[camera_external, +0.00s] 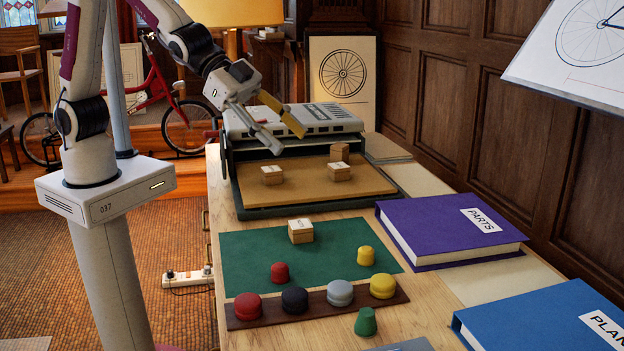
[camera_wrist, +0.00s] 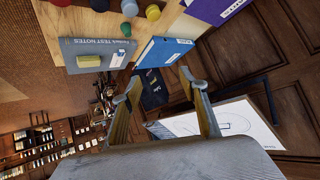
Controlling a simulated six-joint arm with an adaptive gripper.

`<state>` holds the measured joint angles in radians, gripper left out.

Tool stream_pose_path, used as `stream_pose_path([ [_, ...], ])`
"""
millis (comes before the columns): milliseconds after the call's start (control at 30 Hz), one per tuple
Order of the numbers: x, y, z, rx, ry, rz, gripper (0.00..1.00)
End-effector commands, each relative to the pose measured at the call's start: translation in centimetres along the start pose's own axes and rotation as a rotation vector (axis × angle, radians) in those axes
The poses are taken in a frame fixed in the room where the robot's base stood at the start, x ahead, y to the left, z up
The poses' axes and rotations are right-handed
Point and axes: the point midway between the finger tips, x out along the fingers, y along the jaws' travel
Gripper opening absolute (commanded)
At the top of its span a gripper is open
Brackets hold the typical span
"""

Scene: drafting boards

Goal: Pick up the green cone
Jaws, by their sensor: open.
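The green cone (camera_external: 366,321) stands upright on the bare wood at the near end of the table, just in front of the dark strip. It also shows small near the top of the wrist view (camera_wrist: 126,30). My gripper (camera_external: 287,140) is open and empty, raised near the grey machine at the far end of the table, well away from the cone. Its two spread fingers also show in the wrist view (camera_wrist: 160,84), with nothing between them.
A dark strip (camera_external: 333,310) holds several round coloured pieces. Behind it, a green mat (camera_external: 240,262) bears a wooden block, a red piece and a yellow piece. A purple binder (camera_external: 450,228) and a blue binder (camera_external: 545,318) lie to the right.

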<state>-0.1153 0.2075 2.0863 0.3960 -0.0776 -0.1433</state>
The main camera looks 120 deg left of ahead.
Motion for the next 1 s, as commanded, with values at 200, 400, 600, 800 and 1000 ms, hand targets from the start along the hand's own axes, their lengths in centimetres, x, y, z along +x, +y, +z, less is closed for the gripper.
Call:
stream_pose_path([
  [200,4.7,0.3,0.0,0.017,0.047,0.032,0.43],
  [400,8.7,0.9,0.3,0.031,0.094,0.069,0.43],
  [600,12.5,1.9,1.1,0.039,0.141,0.113,0.43],
  [800,16.0,2.9,2.5,0.043,0.186,0.164,0.43],
  [1000,19.2,4.3,4.3,0.038,0.23,0.221,0.43],
])
